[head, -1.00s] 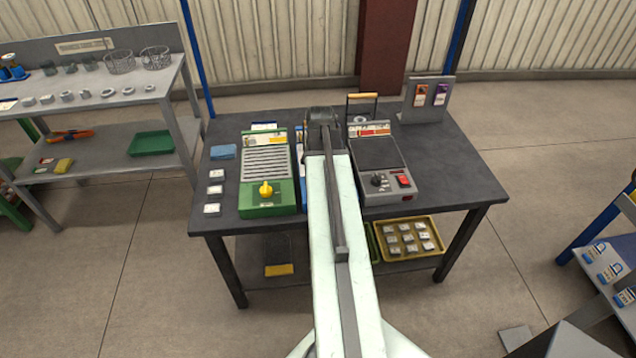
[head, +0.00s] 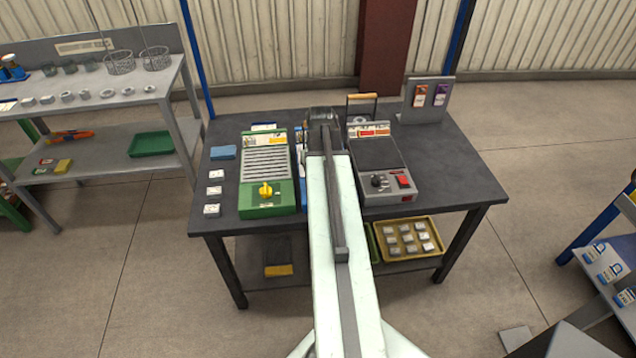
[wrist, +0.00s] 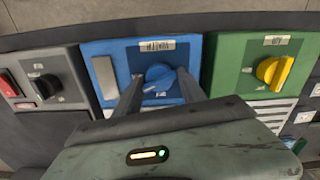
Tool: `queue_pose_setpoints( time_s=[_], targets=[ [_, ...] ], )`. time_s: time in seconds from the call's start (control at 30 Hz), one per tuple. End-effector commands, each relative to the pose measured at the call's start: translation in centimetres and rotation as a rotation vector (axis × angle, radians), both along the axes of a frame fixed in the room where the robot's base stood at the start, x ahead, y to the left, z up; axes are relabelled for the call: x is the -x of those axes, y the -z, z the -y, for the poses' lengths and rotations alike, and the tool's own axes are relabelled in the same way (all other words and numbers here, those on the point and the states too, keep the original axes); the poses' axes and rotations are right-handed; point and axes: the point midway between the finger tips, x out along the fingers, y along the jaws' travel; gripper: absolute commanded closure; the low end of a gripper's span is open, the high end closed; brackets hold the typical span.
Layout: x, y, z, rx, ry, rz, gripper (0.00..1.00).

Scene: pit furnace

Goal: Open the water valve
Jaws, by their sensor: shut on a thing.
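The water valve is a blue panel (wrist: 120,59) in the middle of the wrist view, with a label that seems to read WATER and appears upside down. It has a round blue knob (wrist: 157,76) with a pale pointer mark. My gripper (wrist: 160,85) has one finger on each side of this knob and is shut on it. A grey plate sits on the blue panel to the left of the knob. In the head view my arm hides nearly all of the blue unit; only a thin blue strip (head: 301,160) shows.
A green unit (head: 268,209) with a yellow knob (head: 265,190) stands left of my arm. A grey unit (head: 385,185) with a dark knob and red switch stands right. Both sit close on the dark table (head: 455,175). A grey shelf bench (head: 95,105) stands left.

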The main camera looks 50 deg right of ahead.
Motion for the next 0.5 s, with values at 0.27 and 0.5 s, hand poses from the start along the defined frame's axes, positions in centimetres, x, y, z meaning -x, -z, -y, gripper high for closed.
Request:
queue_pose_setpoints(
  time_s=[0.27,0.5],
  targets=[
    [0.12,0.01,-0.05,-0.002,0.223,-0.002,0.93],
    [0.14,0.01,-0.07,-0.003,0.357,-0.003,0.93]
  ],
)
